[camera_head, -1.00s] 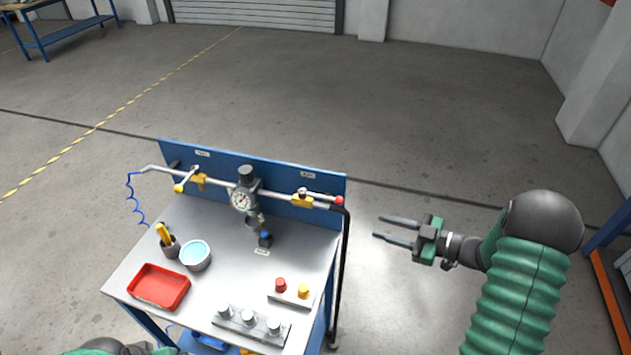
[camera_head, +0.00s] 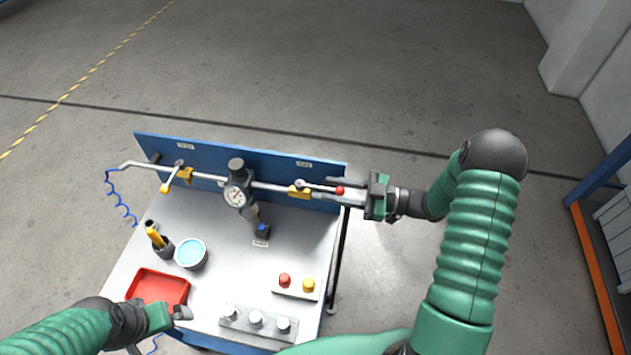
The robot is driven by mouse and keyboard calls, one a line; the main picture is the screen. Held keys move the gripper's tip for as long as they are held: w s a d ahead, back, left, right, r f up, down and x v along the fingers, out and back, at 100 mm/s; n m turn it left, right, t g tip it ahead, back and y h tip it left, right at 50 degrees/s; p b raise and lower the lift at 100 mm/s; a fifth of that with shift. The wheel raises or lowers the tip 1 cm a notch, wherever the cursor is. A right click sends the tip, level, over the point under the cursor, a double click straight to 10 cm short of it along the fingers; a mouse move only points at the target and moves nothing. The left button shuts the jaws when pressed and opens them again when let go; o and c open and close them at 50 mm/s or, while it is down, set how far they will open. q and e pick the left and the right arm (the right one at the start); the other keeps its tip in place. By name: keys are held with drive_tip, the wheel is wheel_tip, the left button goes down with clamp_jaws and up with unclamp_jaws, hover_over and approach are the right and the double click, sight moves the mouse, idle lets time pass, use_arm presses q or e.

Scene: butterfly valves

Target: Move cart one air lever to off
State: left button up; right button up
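The right valve (camera_head: 299,192) on the cart's pipe is yellow, and its lever lies along the pipe toward a red ball end (camera_head: 340,190). My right gripper (camera_head: 338,193) is open, its fingers reaching in from the right on either side of the red ball in the picture; contact cannot be told. The left valve (camera_head: 182,174) has a lever with a yellow ball end (camera_head: 165,188), set across the pipe. A small label (camera_head: 304,164) above the right valve is too small to read surely. My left gripper (camera_head: 180,314) is low beside the red tray; its fingers are unclear.
The cart (camera_head: 225,250) carries a gauge (camera_head: 236,196), a blue-filled cup (camera_head: 190,253), a holder with yellow tools (camera_head: 160,245), the red tray (camera_head: 157,288), red and yellow buttons (camera_head: 296,284) and several grey knobs (camera_head: 256,320). A blue back panel (camera_head: 250,165) stands behind the pipe.

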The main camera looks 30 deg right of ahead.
sight(305, 185)
drive_tip(key=x, duration=0.3)
drive_tip(key=shift+w+a+r, duration=0.1)
drive_tip(key=shift+w+a, duration=0.05)
drive_tip(key=shift+w+a+r+p, duration=0.1)
drive_tip(key=shift+a+p, duration=0.25)
drive_tip(key=shift+a, duration=0.15)
drive_tip(key=shift+w, duration=0.1)
drive_tip(key=shift+w, duration=0.1)
drive_tip(key=shift+c, duration=0.3)
drive_tip(key=shift+c, duration=1.2)
clamp_jaws()
drive_tip(key=shift+w+r, duration=0.1)
